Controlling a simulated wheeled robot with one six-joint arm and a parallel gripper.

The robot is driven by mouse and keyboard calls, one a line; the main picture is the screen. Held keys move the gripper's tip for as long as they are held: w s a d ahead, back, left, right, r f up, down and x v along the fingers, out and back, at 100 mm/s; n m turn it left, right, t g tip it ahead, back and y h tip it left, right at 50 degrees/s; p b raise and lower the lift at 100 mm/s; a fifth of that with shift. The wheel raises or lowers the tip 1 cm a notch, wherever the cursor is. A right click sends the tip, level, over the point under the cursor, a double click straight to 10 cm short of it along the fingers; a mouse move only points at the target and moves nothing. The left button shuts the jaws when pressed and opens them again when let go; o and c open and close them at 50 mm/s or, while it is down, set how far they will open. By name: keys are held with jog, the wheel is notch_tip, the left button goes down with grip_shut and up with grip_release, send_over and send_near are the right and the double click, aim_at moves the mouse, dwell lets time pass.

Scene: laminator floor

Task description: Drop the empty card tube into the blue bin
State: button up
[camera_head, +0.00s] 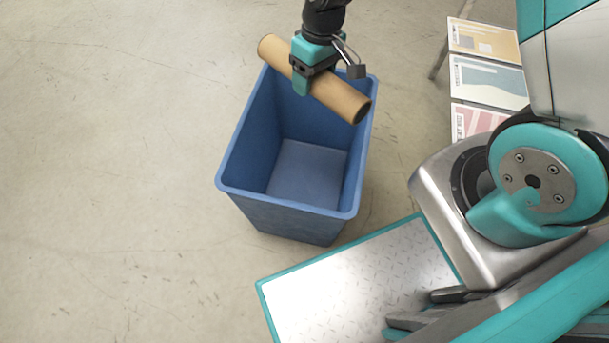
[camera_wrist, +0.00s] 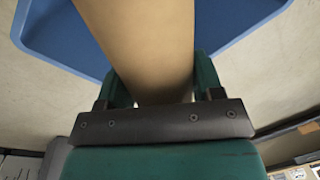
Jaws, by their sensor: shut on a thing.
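The empty card tube (camera_head: 341,97) is brown and hollow, with its open right end showing. My gripper (camera_head: 302,84) is shut around the middle of the tube and holds it tilted, left end higher in the picture. The blue bin (camera_head: 230,186) stands on the floor, and its visible inside is empty. In the head view the tube overlaps the bin's far rim; its exact height above the rim cannot be told. In the wrist view the tube (camera_wrist: 145,45) runs between the teal fingers, with the blue bin (camera_wrist: 60,30) behind it.
A metal tread-plate platform (camera_head: 350,285) with a teal edge is in front of the bin. Several printed cards (camera_head: 487,82) lie on a surface at the right. The concrete floor (camera_head: 110,170) to the left is clear.

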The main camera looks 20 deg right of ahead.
notch_tip(320, 180, down, 2)
jog(key=shift+s+a+f+b, duration=0.1)
jog(key=shift+a+b, duration=0.05)
jog(key=shift+b, duration=0.45)
notch_tip(320, 180, down, 6)
jog(key=b, duration=0.6)
jog(key=shift+r, duration=0.2)
jog(key=o, duration=0.8)
jog(key=r+p, duration=0.2)
jog(key=r, duration=0.3)
jog(key=d+r+p, duration=0.1)
jog(key=r+p, duration=0.2)
jog(key=r, duration=0.3)
jog(key=w+d+r+p, duration=0.1)
jog(key=r+p, duration=0.1)
jog(key=r, duration=0.4)
jog(key=shift+d+r, duration=0.1)
jog(key=shift+d, duration=0.15)
